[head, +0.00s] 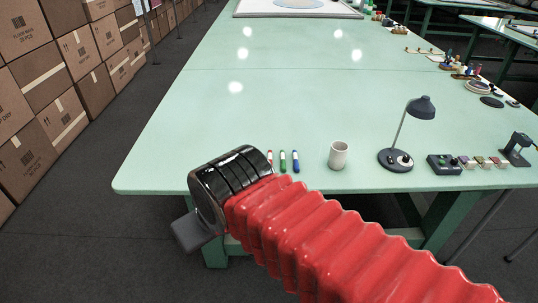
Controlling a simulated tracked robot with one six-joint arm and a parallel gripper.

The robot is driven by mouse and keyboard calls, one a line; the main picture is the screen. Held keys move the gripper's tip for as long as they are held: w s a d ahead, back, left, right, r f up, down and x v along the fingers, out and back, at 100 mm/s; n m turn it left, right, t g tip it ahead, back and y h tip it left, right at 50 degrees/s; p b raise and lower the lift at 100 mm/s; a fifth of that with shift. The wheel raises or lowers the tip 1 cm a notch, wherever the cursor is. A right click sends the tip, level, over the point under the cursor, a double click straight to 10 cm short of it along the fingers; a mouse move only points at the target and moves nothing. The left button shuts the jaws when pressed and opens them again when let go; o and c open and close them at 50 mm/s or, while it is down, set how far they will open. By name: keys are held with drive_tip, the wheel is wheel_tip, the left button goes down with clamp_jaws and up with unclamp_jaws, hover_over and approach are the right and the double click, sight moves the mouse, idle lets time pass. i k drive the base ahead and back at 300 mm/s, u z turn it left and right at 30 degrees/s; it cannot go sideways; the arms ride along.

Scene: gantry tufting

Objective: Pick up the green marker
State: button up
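Three markers stand in a short row near the front edge of the pale green table (290,110). The green marker (282,162) is in the middle, between a red-capped marker (270,156) and a blue marker (295,161). My arm, in a red ribbed sleeve, comes in from the lower right and ends in a black cylinder left of the markers. A grey part of my gripper (189,232) shows below that cylinder, off the table's front edge and apart from the green marker. Its fingers cannot be made out.
A white mug (338,155) stands right of the markers. Further right are a dark desk lamp (398,150), a control box (443,164) and small items. Stacked cardboard boxes (70,60) line the left. The table's middle is clear.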

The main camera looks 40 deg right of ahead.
sight(284, 166)
drive_tip(key=z, duration=0.25)
drive_tip(key=i, duration=1.05)
drive_tip(key=z, duration=0.55)
